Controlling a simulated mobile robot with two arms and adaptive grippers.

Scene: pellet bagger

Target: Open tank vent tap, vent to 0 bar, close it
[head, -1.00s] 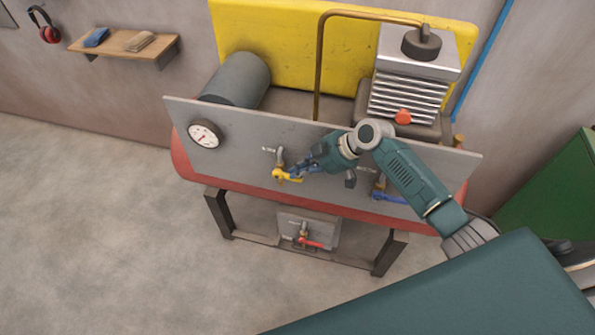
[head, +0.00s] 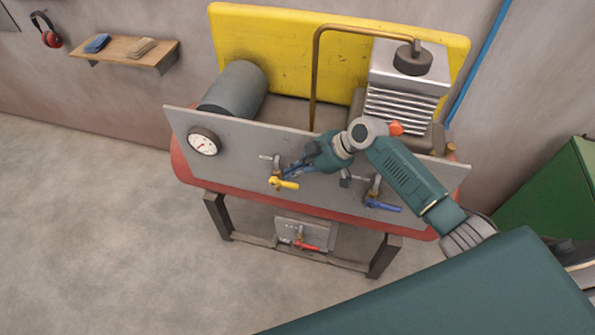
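A yellow-handled tap (head: 283,184) sits on the grey front panel of the compressor, its lever pointing right. A blue-handled tap (head: 382,205) is further right on the panel. A red-handled tap (head: 307,246) is on a small lower plate. The labels are too small to read, so I cannot tell which is the tank vent tap. The round pressure gauge (head: 204,142) is at the panel's left; its reading is too small to tell. My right gripper (head: 291,171) is just above and right of the yellow lever, apparently clear of it; its finger opening is unclear. My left gripper is not in view.
The grey panel (head: 240,150) stands before a motor cylinder (head: 235,90), a finned pump (head: 405,90) and a yellow guard (head: 290,50). A wooden shelf (head: 125,50) is on the wall. A green cabinet (head: 550,195) stands right. The left floor is clear.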

